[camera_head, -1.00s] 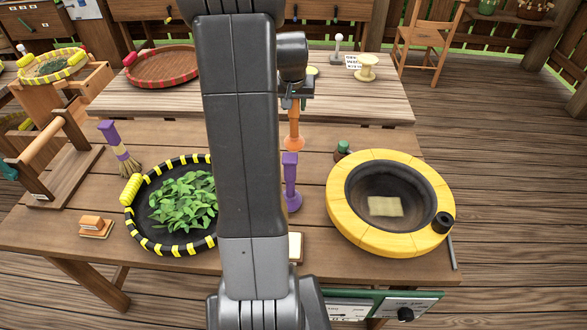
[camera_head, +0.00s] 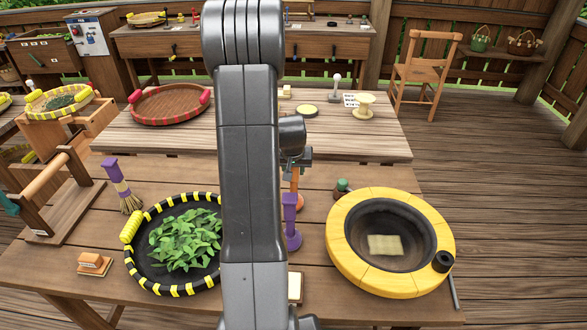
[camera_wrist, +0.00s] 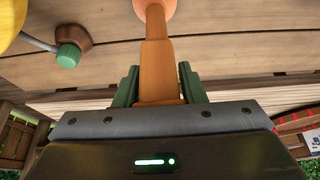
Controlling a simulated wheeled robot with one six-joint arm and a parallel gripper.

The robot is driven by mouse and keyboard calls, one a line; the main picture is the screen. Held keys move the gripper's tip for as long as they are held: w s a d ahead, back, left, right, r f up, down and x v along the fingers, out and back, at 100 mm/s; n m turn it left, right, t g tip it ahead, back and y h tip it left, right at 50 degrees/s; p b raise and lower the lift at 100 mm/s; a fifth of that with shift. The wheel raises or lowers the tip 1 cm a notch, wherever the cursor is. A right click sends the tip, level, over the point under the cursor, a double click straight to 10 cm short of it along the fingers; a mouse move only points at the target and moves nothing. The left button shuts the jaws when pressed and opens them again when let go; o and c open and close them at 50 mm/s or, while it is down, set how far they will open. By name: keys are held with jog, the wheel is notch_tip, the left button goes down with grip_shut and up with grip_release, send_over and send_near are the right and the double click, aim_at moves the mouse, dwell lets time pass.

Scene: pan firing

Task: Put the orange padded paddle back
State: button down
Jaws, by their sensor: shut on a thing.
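The orange padded paddle (camera_head: 294,184) is upright in my gripper (camera_head: 297,163), its handle downward from the jaws. In the wrist view the orange handle (camera_wrist: 156,60) runs between the green jaws (camera_wrist: 157,88), with the round pale orange end (camera_wrist: 155,8) cut off at the top edge. My gripper is shut on the handle. In the head view the paddle's lower end is hidden behind a purple upright piece (camera_head: 291,222), so I cannot tell whether it touches the table. My arm covers the area left of it.
A black tray with yellow stripes (camera_head: 137,262) holding green leaves is at left. A yellow-rimmed pan (camera_head: 342,255) is at right, with a green-capped item (camera_head: 341,187) behind it. A purple brush (camera_head: 116,178) and wooden roller stand (camera_head: 60,205) are further left.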

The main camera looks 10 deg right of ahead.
jog(key=shift+f+b, duration=0.25)
jog(key=shift+b, duration=0.1)
jog(key=c, duration=0.9)
grip_release()
jog(key=shift+r, duration=0.1)
jog(key=shift+r+p, duration=0.15)
jog(key=shift+p, duration=0.4)
jog(key=b+v, duration=0.3)
jog(key=v, duration=1)
jog(key=shift+s, duration=0.3)
jog(key=shift+d, duration=0.1)
